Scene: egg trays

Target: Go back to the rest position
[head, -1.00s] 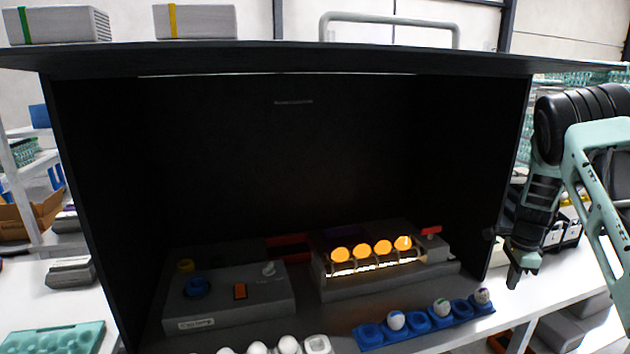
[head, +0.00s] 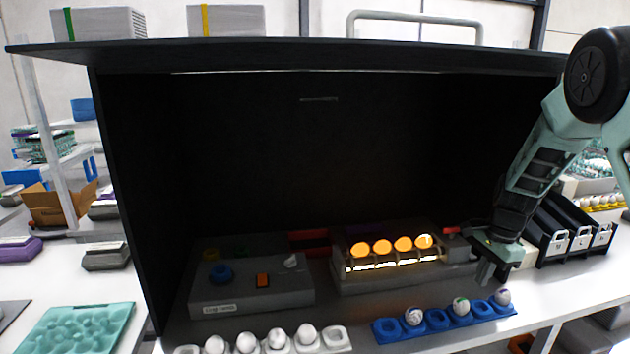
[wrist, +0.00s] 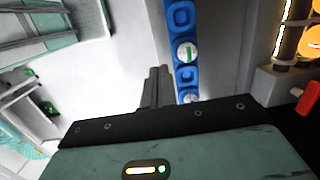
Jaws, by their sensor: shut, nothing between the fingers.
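My gripper (head: 486,272) is shut and empty at the right of the head view. It hangs above the table, near the right end of the blue egg tray (head: 437,327). In the wrist view its closed fingers (wrist: 155,88) show left of the blue tray (wrist: 184,75), apart from it. The blue tray holds a few marked eggs, one with a green mark (head: 461,306), and has empty cups between them.
The dark booth holds a lit candling device (head: 400,280) with glowing eggs and a grey control box (head: 250,290). A white tray (head: 334,340) with several white eggs stands at the front. A green tray (head: 75,330) lies left.

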